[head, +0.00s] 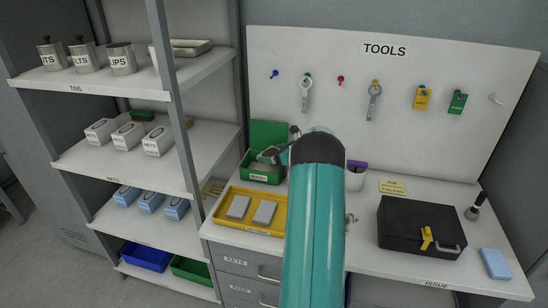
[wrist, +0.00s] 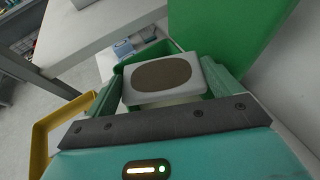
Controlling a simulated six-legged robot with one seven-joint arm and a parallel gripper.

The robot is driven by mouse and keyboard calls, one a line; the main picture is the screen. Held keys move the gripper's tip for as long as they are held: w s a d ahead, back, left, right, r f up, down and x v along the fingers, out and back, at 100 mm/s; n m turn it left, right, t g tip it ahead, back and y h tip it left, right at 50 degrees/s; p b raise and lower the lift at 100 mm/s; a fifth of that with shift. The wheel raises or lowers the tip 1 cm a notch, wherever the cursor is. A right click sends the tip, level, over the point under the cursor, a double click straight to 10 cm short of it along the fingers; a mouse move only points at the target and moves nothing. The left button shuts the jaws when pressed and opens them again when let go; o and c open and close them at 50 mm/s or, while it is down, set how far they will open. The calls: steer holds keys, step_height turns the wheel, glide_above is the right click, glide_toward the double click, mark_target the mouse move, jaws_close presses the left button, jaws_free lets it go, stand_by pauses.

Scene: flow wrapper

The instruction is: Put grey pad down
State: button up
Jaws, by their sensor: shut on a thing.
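My gripper (wrist: 164,88) is shut on the grey pad (wrist: 163,74), a light block with a brown oval on its face, held between the two green fingers in the wrist view. In the head view my gripper (head: 271,155) is at the open green box (head: 262,179), whose label seems to read WASH. There the held pad is mostly hidden by my gripper and arm. In the wrist view green walls (wrist: 215,28) stand behind and beside the pad. I cannot tell whether the pad touches the box floor.
A yellow tray (head: 228,226) with two grey pads (head: 238,207) lies in front of the green box. A shelf rack (head: 182,110) stands close on the left. A black case (head: 420,222), a purple-topped cup (head: 355,177) and a blue block (head: 495,263) are to the right on the bench.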

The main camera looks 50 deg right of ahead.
steer(key=shift+f, duration=0.75)
steer(key=shift+f, duration=0.1)
steer(key=shift+f, duration=0.35)
steer(key=shift+f, duration=0.15)
